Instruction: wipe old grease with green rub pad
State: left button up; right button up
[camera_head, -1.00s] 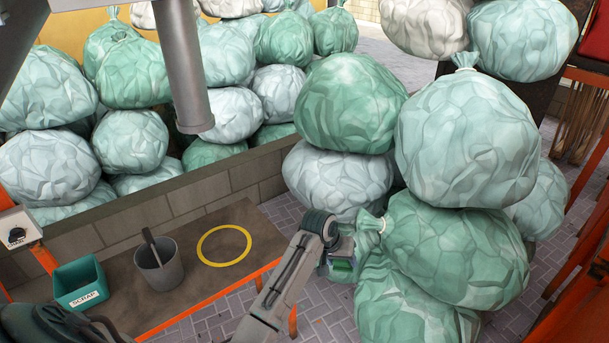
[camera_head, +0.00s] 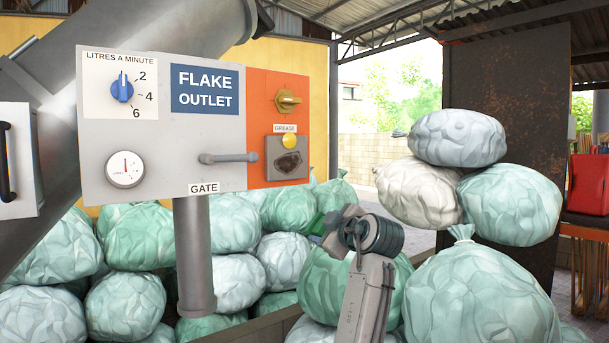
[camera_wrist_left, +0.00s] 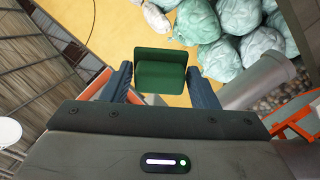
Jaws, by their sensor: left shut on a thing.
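My left gripper (camera_head: 326,226) is up in front of the bags, below and right of the flake outlet panel. It is shut on the green rub pad (camera_wrist_left: 160,72), which sits between its two fingers in the left wrist view. In the head view only a bit of the green pad (camera_head: 314,224) shows, beside the wrist. The old grease (camera_head: 288,163) is a dark brown patch on a grey plate under the yellow knob and the GREASE label. The pad is apart from it. My right gripper is not in view.
The panel (camera_head: 215,130) carries a blue dial, a gauge, a gate handle (camera_head: 228,158) and an orange strip with a brass knob (camera_head: 288,101). A grey pipe (camera_head: 195,260) hangs below it. Stacked bags (camera_head: 480,295) crowd the right and back.

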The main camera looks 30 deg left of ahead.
pick_arm(q)
jog(key=s+a+r+n+g+y, duration=0.1)
jog(key=s+r+y, duration=0.15)
jog(key=r, duration=0.45)
jog(key=s+a+r+n+g+y, duration=0.1)
jog(key=s+r, duration=0.2)
jog(key=r, duration=0.4)
jog(key=p+x, duration=0.1)
jog(key=x, duration=0.1)
jog(key=p+x, duration=0.1)
jog(key=x, duration=0.3)
jog(key=shift+s+a+r+p, duration=0.15)
jog(key=shift+s+a+p, duration=0.1)
jog(key=shift+p, duration=0.15)
jog(key=shift+x, duration=0.85)
jog(key=shift+w, duration=0.1)
